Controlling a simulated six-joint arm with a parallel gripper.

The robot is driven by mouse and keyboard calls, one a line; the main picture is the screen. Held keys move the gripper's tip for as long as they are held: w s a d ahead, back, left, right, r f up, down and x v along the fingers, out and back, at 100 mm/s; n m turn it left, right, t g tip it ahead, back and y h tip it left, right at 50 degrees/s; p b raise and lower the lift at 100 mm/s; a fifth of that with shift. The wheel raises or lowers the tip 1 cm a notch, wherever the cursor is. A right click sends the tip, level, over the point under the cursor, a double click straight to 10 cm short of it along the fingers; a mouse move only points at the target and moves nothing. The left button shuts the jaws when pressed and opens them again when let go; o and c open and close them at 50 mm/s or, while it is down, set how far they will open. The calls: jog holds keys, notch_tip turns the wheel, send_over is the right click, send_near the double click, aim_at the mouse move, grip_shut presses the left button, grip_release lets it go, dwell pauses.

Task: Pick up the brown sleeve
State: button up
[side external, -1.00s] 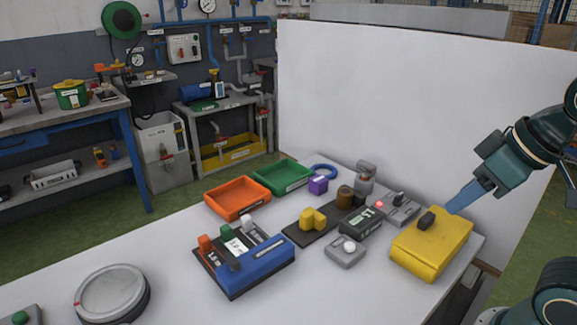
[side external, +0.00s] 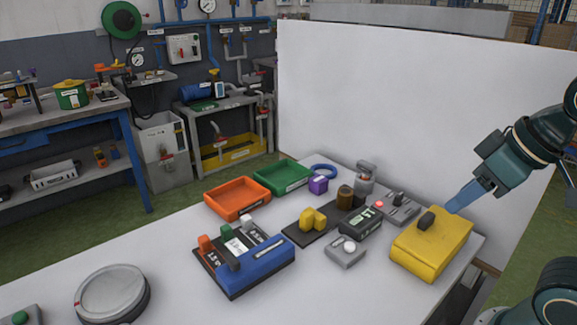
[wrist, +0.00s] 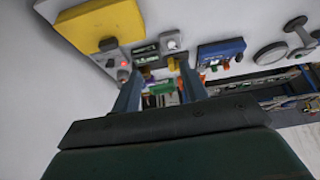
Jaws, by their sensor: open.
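The brown sleeve (side external: 345,198) is a short upright cylinder at the far end of a dark plate (side external: 308,234), behind a yellow block (side external: 312,219). I cannot pick it out clearly in the wrist view. My gripper (side external: 455,207) has blue fingers and is empty. In the side view it is right of the sleeve, well apart from it, with its tips overlapping the back of the yellow case. In the wrist view the two fingers of my gripper (wrist: 160,88) stand apart with the bench far beyond them.
A yellow case (side external: 432,245) with a dark handle, a black display box (side external: 360,222) and grey switch boxes lie between gripper and sleeve. A purple block (side external: 318,184), orange tray (side external: 238,198) and green tray (side external: 283,174) are farther left. A white wall stands behind.

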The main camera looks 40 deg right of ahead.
jog(key=shift+o, duration=0.3)
jog(key=o, duration=0.4)
jog(key=shift+c, duration=0.2)
jog(key=w+r+m+g+y, duration=0.15)
jog(key=w+m, duration=0.25)
jog(key=w, duration=0.6)
jog(key=w+r+m+g+y, duration=0.1)
jog(key=w+r+m, duration=0.3)
jog(key=w, duration=0.6)
jog(key=w+d+f+m+g+y, duration=0.2)
jog(key=w+d+f+m+g, duration=0.1)
jog(key=w+d+f+m, duration=0.7)
jog(key=w+d+f, duration=0.1)
jog(key=d+f, duration=0.2)
jog(key=d, duration=0.2)
jog(key=shift+d+f, duration=0.2)
jog(key=shift+d, duration=0.05)
